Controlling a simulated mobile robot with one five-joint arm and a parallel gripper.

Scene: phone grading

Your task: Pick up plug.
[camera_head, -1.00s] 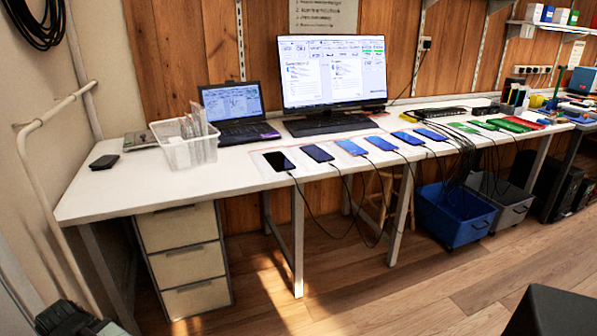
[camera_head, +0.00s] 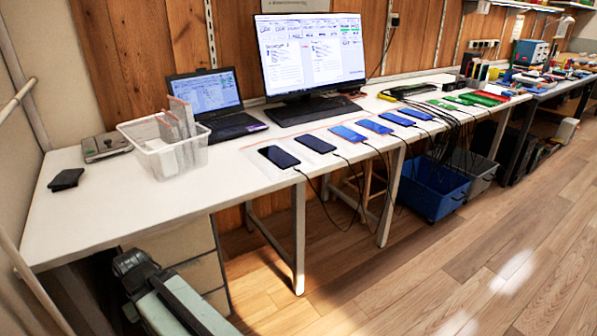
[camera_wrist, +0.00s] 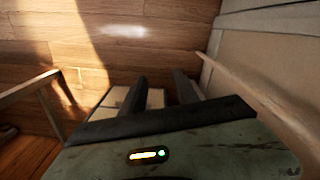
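Several phones lie in a row on the white table (camera_head: 110,215). The nearest is a dark phone (camera_head: 278,157), with a thin black cable at its front right end. The cable's plug (camera_head: 298,170) is very small here, and I cannot make out its shape. Other cables run from the phones over the table's front edge. My gripper (camera_wrist: 160,88) shows two dark fingers set apart in the wrist view, with nothing seen between them. My arm is low at the left in the head view, well away from the phones. No plug shows in the wrist view.
A clear bin (camera_head: 165,165), a laptop (camera_head: 205,100), a monitor (camera_head: 312,55) and a black item (camera_head: 66,179) are on the table. Drawers (camera_head: 190,255) stand under its left part, a blue crate (camera_head: 433,190) under its right. Wooden floor (camera_head: 450,270) in front is free.

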